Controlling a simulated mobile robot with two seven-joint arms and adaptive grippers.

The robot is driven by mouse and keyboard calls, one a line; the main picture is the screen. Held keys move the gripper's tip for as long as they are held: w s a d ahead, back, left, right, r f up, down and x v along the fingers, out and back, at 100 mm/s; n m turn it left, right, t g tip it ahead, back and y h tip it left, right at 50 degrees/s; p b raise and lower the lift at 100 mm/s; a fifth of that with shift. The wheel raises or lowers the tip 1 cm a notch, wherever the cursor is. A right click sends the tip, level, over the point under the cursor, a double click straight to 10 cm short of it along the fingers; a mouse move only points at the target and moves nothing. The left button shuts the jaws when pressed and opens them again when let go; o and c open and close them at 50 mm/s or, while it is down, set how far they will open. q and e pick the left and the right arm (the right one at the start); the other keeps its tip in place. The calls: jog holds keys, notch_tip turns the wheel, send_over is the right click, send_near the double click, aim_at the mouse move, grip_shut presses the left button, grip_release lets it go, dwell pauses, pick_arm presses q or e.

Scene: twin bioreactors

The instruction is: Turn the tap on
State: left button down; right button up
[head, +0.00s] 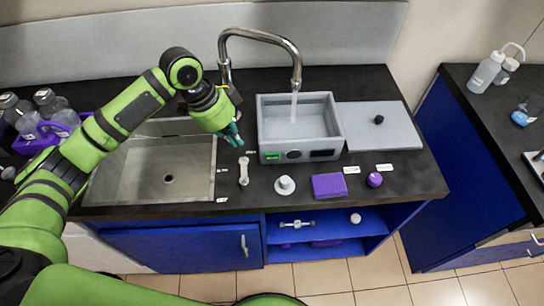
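The tap (262,36) is a curved chrome pipe rising from the back of the counter, with its spout pointing down over a grey water bath (340,128). A thin pale streak below the spout looks like running water. My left gripper (235,141) has teal fingers and hangs in front of the tap's base, between the steel sink (140,182) and the bath. My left wrist is close to the tap's base, and the tap's handle cannot be made out. The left fingers are small and partly hidden, with nothing visible in them. My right gripper is out of view.
A grey lid (378,130) lies right of the bath. A purple block (329,186), a purple knob-like item (375,180) and a white stopper-like item (285,185) sit along the front. Bottles (52,103) stand far left. A second counter (500,115) is at right.

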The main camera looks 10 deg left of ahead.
aim_at(244, 174)
pick_arm(q)
jog(key=x, duration=0.2)
jog(key=p+x, duration=0.1)
jog(key=x, duration=0.2)
jog(key=shift+w+d, duration=0.15)
jog(key=shift+d, duration=0.15)
jog(key=p+x, duration=0.1)
jog(key=x, duration=0.3)
jog(key=shift+f, duration=0.3)
jog(key=shift+d+f, duration=0.15)
jog(key=shift+f, duration=0.1)
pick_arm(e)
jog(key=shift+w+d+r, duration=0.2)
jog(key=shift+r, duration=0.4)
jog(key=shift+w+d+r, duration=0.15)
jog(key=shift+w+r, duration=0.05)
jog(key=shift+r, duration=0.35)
